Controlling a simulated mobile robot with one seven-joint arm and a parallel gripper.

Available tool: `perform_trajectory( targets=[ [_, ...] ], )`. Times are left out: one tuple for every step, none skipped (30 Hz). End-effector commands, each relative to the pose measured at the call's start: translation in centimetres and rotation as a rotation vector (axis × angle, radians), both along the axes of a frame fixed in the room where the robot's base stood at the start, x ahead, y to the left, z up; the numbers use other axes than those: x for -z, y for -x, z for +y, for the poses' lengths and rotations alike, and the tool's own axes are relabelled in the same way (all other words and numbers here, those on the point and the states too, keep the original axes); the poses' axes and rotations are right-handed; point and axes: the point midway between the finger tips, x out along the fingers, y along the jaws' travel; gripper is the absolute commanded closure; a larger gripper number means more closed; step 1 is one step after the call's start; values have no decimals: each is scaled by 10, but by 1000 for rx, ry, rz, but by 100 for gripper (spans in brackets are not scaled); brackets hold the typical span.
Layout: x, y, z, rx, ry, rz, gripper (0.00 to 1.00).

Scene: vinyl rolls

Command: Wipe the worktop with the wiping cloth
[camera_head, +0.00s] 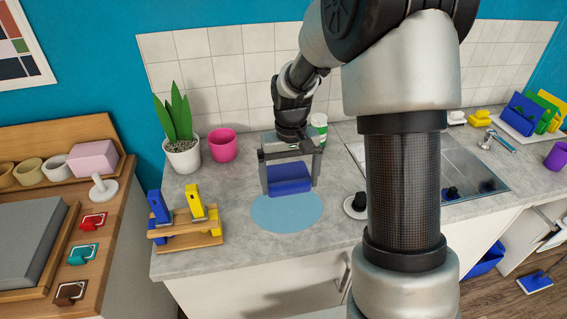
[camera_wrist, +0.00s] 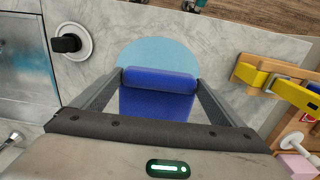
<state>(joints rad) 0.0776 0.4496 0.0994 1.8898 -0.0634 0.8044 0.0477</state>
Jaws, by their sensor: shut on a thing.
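A blue wiping cloth (camera_head: 289,187) is between the fingers of my gripper (camera_head: 290,178), which is shut on it. The cloth also shows in the wrist view (camera_wrist: 158,95), with a rolled front edge and a finger on each side. It is over a light blue round patch (camera_head: 287,213) on the grey worktop (camera_head: 235,240). The patch also shows beyond the cloth in the wrist view (camera_wrist: 160,53). I cannot tell whether the cloth touches the worktop, and part of the patch is hidden behind it.
A wooden rack (camera_head: 188,231) with blue and yellow items stands left of the patch. A potted plant (camera_head: 183,158) and pink cup (camera_head: 222,146) are behind left. A white disc with a black knob (camera_head: 356,204) and the sink (camera_head: 455,165) are right. Worktop beside the patch is clear.

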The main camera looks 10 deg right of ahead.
Motion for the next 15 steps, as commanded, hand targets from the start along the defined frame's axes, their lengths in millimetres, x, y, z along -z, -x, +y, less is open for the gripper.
perform_trajectory(
  targets=[
    [0,6,0,4,-1,0,48],
    [0,9,-1,6,-2,0,48],
    [0,10,-1,7,-3,-2,48],
    [1,11,-1,8,-3,-2,48],
    [1,12,-1,9,-3,-2,48],
    [1,12,-1,9,-3,-2,48],
    [1,12,-1,9,-3,-1,48],
    [1,12,-1,9,-3,-1,48],
    [1,12,-1,9,-3,-1,48],
    [1,12,-1,9,-3,-1,48],
    [1,12,-1,9,-3,-1,48],
    [1,12,-1,9,-3,-1,48],
    [1,12,-1,9,-3,-1,48],
    [1,12,-1,9,-3,-1,48],
    [2,12,-1,10,-3,-1,48]
  ],
)
